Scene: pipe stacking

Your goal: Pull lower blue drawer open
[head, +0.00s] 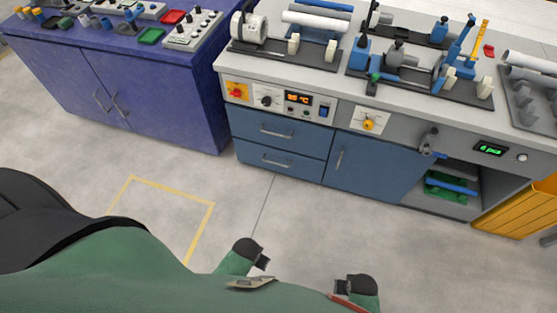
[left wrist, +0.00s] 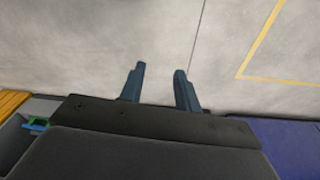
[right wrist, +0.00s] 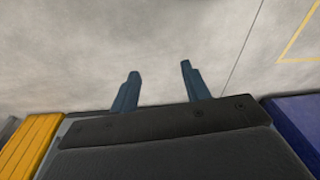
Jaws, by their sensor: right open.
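The lower blue drawer (head: 255,158) is in the bench front in the head view. It looks shut, with its front in line with the cabinet, and it has a curved metal handle (head: 277,162). The upper blue drawer (head: 250,122) sits just above it and is also shut. My left gripper (left wrist: 159,68) shows in the left wrist view with two fingers apart and nothing between them, over bare floor. My right gripper (right wrist: 158,66) shows in the right wrist view, open and empty over the floor. I cannot make out either gripper's fingers in the head view. Neither gripper touches the drawer.
A blue cabinet door (head: 370,165) is right of the drawers. A purple cabinet (head: 170,100) stands at left. A yellow-orange bin (head: 520,208) stands at the right. Pipes and fixtures cover the benchtop. The floor (head: 255,205) before the drawers is clear, with a yellow marking (head: 198,235).

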